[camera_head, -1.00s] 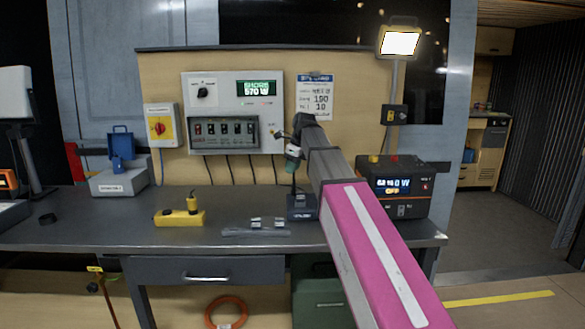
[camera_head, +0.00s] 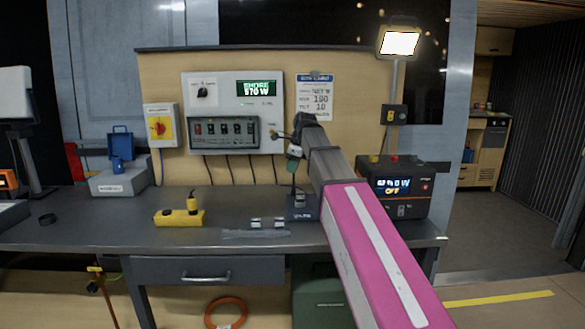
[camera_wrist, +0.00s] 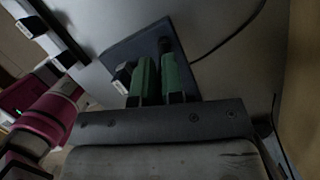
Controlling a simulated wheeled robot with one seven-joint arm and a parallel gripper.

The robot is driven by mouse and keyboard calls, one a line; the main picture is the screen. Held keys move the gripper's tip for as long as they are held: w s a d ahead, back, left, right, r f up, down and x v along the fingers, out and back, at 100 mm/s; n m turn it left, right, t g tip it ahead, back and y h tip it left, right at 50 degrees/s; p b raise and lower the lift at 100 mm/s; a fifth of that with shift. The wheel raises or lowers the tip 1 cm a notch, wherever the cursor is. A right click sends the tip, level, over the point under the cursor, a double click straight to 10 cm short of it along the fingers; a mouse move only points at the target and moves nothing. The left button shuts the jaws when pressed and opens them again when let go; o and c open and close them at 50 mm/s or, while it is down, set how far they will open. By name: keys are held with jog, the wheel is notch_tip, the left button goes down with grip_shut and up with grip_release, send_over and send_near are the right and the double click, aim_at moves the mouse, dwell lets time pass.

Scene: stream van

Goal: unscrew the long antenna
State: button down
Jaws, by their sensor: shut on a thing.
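My gripper (camera_head: 293,166) points down above a small dark blue box (camera_head: 302,210) with a pale label on the workbench. A thin dark upright piece, which looks like the antenna (camera_head: 294,188), runs between the fingers and the box. In the wrist view my two green-padded fingers (camera_wrist: 161,82) are close together, and a dark round stem end (camera_wrist: 165,45) shows at their tips against the box (camera_wrist: 122,52). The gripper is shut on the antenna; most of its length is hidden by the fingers. A small black piece with a white label (camera_wrist: 122,78) is beside the fingers.
A yellow socket block (camera_head: 180,218) and small grey parts (camera_head: 267,223) lie left on the bench (camera_head: 235,200). A black power unit (camera_head: 401,190) with a lit display stands right. A panel with switches (camera_head: 225,132) is on the wall behind. A cable (camera_wrist: 225,40) trails from the box.

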jog(key=shift+n, duration=0.3)
jog(key=n+g, duration=0.1)
jog(key=n, duration=0.3)
jog(key=shift+s, duration=0.1)
dwell(0.4)
jog(key=shift+n+g, duration=0.4)
jog(key=shift+n, duration=1.6)
jog(key=shift+g, duration=0.3)
jog(key=n, duration=0.4)
jog(key=shift+s+d+g+h, duration=0.1)
jog(key=shift+s+g+h, duration=0.05)
jog(key=shift+g+h, duration=0.2)
